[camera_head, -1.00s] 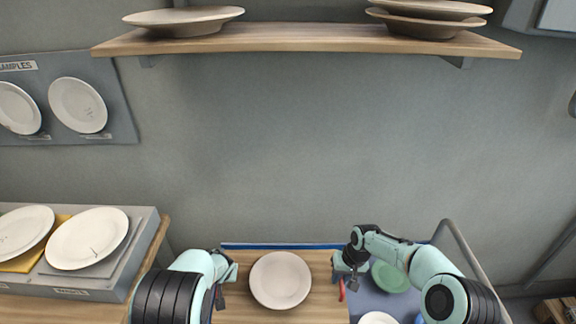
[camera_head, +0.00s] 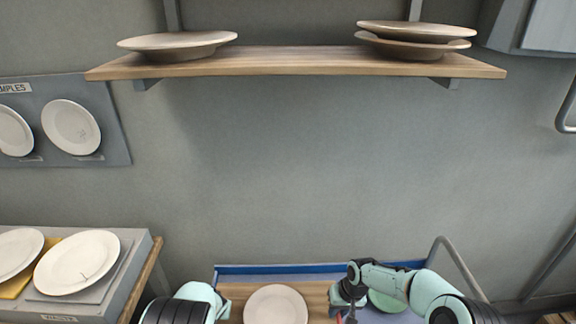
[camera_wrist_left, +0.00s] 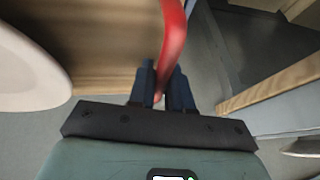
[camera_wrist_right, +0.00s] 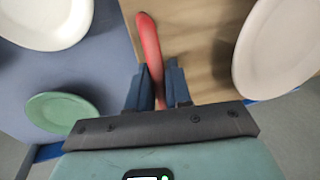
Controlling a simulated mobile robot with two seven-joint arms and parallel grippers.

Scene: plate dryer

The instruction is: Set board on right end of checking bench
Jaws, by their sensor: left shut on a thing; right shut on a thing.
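The wooden board (camera_head: 236,291) is low in the head view, with a white plate (camera_head: 275,305) lying on it. It has red handles at its two ends. My left gripper (camera_wrist_left: 163,85) is shut on one red handle (camera_wrist_left: 173,35); the board's wood (camera_wrist_left: 105,35) and the plate's rim show beside it. My right gripper (camera_wrist_right: 157,85) is shut on the other red handle (camera_wrist_right: 149,45), also seen in the right wrist view beside the board. In the head view my right gripper (camera_head: 340,302) is at the board's right end. I cannot tell which surface is the checking bench.
A blue-edged surface (camera_head: 300,269) lies around the board; a green plate (camera_head: 388,301) is on it, right of the board. A grey bench (camera_head: 138,262) with cracked plates stands at left. A wall shelf (camera_head: 290,62) holds plates. A sample panel (camera_head: 115,140) hangs at left.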

